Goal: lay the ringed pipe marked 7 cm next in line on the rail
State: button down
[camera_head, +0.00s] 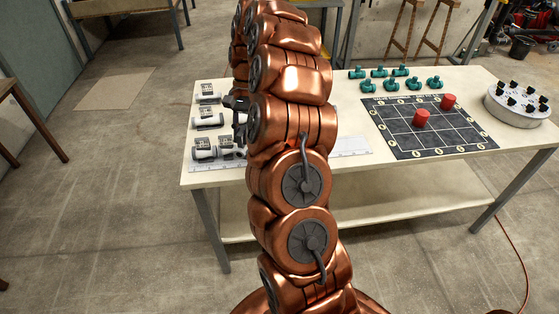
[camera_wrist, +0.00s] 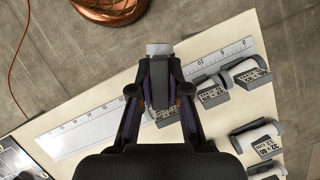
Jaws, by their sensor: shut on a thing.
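My gripper (camera_wrist: 158,68) is in the middle of the wrist view, closed around a short pipe whose pale grey end (camera_wrist: 158,48) sticks out past the fingertips. Its label and any ring are hidden by the fingers. It is over the long white ruler strip (camera_wrist: 88,137); the height is unclear. Two labelled grey-and-white pieces (camera_wrist: 247,74) (camera_wrist: 213,95) lie at the ruler's right end in that view, beside the gripper. In the head view this ruler strip (camera_head: 350,147) runs along the table's front edge, and my arm hides the fingertips and held pipe.
A dark grid board (camera_head: 391,140) with red cylinders (camera_head: 422,117), several green fittings (camera_head: 391,85) and a round grey holder (camera_head: 516,117) occupy the right. The strip's right part looks clear.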

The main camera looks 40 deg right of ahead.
jog(key=s+d+f+m+t+b, duration=0.2)
jog(key=s+d+m+t+b, duration=0.15)
jog(key=s+d+m, duration=0.4)
jog(key=s+d+f+m+t+b, duration=0.2)
jog(key=s+d+m+b, duration=0.2)
jog(key=s+d+m, duration=0.3)
jog(key=shift+n+g, duration=0.35)
jog(key=shift+n, duration=0.3)
jog(key=shift+w+d+f+p, duration=0.15)
jog(key=shift+w+f+p, duration=0.6)
jog(key=shift+w, duration=1.65)
jog(key=shift+w+d+f+p, duration=0.2)
jog(key=shift+w+f+p, duration=0.6)
jog(key=shift+w, duration=1.55)
jog(key=shift+w+d+f+p, duration=0.15)
jog(key=shift+w+f+p, duration=0.6)
jog(key=shift+w, duration=1.65)
jog(key=shift+f, duration=0.3)
jog(key=c, duration=1.1)
grip_release()
jog(key=shift+c, duration=0.2)
jog(key=b+v, duration=0.2)
jog(key=v, duration=1)
jog(key=shift+a+r+b, duration=0.15)
jog(key=shift+a+b, duration=0.1)
jog(key=shift+b, duration=0.05)
